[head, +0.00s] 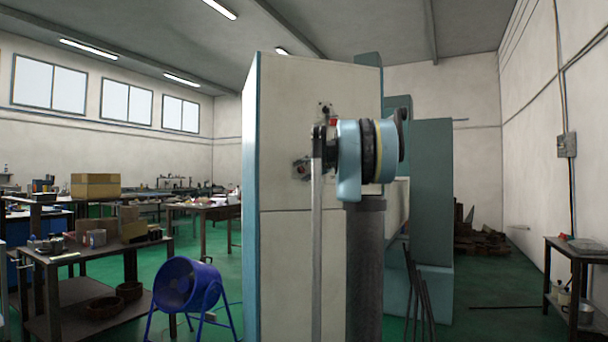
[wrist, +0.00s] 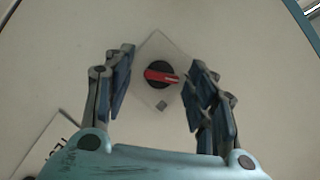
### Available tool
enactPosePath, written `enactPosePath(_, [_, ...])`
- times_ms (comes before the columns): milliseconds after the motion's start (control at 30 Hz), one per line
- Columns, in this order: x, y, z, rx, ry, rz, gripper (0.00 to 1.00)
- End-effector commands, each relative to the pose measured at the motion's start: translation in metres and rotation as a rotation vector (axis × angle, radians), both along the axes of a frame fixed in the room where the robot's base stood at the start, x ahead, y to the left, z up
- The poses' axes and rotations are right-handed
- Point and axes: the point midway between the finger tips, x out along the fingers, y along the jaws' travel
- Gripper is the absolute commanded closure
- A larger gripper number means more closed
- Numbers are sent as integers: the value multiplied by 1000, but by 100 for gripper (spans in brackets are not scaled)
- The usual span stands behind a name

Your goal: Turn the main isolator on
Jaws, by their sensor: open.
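The main isolator (wrist: 162,76) is a red handle on a round black base, set on a pale diamond-shaped plate (wrist: 160,48) in the wrist view. The red handle lies nearly level across the base, tilted slightly. My gripper (wrist: 161,60) is open, with one finger on each side of the isolator. No contact with the handle shows. In the head view, my arm stands in front of the cabinet (head: 285,100) and covers part of its face.
In the head view, a blue fan (head: 185,285) and a cluttered workbench (head: 85,262) stand left of the cabinet. Green floor is clear between the fan and the cabinet.

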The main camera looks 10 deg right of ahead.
Motion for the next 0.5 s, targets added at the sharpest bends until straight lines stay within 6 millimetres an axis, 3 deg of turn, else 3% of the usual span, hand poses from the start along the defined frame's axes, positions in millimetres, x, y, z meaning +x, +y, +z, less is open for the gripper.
enactPosePath(100, [0,0,0,0,0,0,51])
enactPosePath(300, [0,0,0,0,0,0,92])
enactPosePath(500, [0,-1,-1,2,1,0,92])
